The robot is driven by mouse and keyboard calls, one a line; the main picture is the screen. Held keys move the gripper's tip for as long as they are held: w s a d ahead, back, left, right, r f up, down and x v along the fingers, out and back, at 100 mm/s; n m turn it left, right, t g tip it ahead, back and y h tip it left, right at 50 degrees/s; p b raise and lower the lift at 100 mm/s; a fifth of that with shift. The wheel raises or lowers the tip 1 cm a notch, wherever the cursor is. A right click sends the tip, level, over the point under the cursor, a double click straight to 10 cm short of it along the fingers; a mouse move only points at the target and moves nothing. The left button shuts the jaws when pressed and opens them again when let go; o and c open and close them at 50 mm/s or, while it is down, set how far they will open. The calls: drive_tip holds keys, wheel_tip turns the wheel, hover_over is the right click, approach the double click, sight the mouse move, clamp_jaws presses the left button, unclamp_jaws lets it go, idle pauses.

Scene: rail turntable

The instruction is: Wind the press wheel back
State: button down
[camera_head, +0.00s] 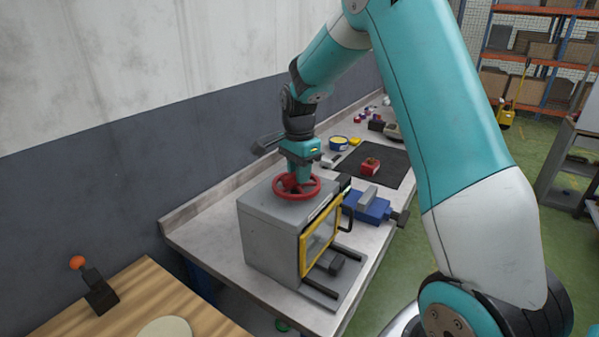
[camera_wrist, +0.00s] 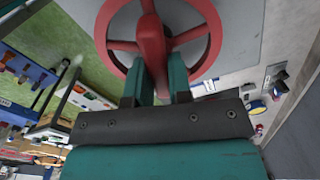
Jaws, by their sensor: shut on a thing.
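The red press wheel (camera_head: 297,188) lies flat on top of the grey press box (camera_head: 262,232), which has a yellow-framed window in front. My gripper (camera_head: 298,176) points down over the wheel from above. In the wrist view, the wheel (camera_wrist: 107,20) fills the top of the picture with its spokes and a raised red part at its middle. There my gripper (camera_wrist: 160,84) has one finger on each side of that red part and is shut on it. The fingertips are partly hidden by the red part.
The press stands on a long grey bench (camera_head: 195,228) along the wall. Behind it are a blue vise (camera_head: 372,208), a black mat (camera_head: 392,162) with a red block (camera_head: 370,166), and a yellow-topped bowl (camera_head: 338,143). A wooden table (camera_head: 150,295) with an orange-knobbed lever (camera_head: 97,290) is front left.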

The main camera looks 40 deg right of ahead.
drive_tip(key=n, duration=0.4)
drive_tip(key=shift+w+a+r+n, duration=0.1)
drive_tip(key=shift+w+n, duration=0.15)
drive_tip(key=shift+n, duration=0.05)
drive_tip(key=n, duration=0.5)
drive_tip(key=shift+w+a, duration=0.1)
drive_tip(key=shift+w, duration=0.05)
drive_tip(key=n, duration=0.5)
drive_tip(key=shift+a, duration=0.15)
drive_tip(key=n, duration=0.5)
drive_tip(key=shift+a, duration=0.2)
drive_tip(key=n, duration=0.5)
drive_tip(key=shift+a, duration=0.15)
drive_tip(key=n, duration=0.4)
drive_tip(key=shift+a, duration=0.1)
drive_tip(key=n, duration=0.5)
drive_tip(key=shift+s, duration=0.25)
drive_tip(key=n, duration=0.4)
drive_tip(key=shift+s, duration=0.2)
drive_tip(key=shift+n, duration=0.4)
